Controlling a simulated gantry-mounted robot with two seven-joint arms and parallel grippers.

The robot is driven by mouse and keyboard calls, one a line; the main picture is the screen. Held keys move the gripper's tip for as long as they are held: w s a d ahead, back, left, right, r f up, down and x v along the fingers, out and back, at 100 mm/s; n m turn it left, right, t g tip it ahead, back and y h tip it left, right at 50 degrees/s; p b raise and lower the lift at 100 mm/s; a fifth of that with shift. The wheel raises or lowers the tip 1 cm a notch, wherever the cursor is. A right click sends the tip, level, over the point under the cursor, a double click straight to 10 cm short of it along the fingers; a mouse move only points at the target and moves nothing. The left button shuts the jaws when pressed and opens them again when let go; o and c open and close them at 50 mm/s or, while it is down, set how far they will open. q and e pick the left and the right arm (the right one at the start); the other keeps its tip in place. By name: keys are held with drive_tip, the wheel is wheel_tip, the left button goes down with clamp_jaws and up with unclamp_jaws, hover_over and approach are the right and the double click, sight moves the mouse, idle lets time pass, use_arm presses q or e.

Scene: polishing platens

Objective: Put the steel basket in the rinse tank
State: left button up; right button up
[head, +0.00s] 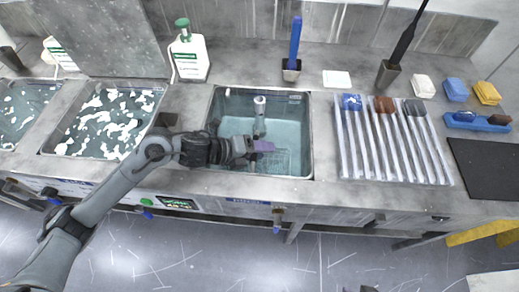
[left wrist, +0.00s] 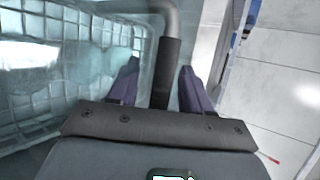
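The rinse tank (head: 217,103) is the water-filled basin in the middle of the head view. The steel basket (head: 283,162) is a wire mesh seen faintly inside it, low at the front and partly hidden by my left gripper (head: 262,146). In the left wrist view the basket mesh (left wrist: 75,95) fills the left side, with water around it. A bent steel handle with a dark sleeve (left wrist: 172,65) stands between the two purple fingers of my left gripper (left wrist: 160,86). The fingers are apart, with a visible gap at the left of the sleeve. My right gripper is not seen.
A pale upright pipe (head: 260,110) stands in the tank. Foamy basins (head: 105,118) lie to the left, with a white bottle (head: 190,55) behind. A blue-handled brush in a holder (head: 292,68) stands behind the tank.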

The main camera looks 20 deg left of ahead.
use_arm(q)
drive_tip(key=p+v, duration=0.2)
drive_tip(key=v, duration=1)
drive_tip(key=shift+r+p, duration=0.2)
drive_tip(key=shift+p, duration=0.2)
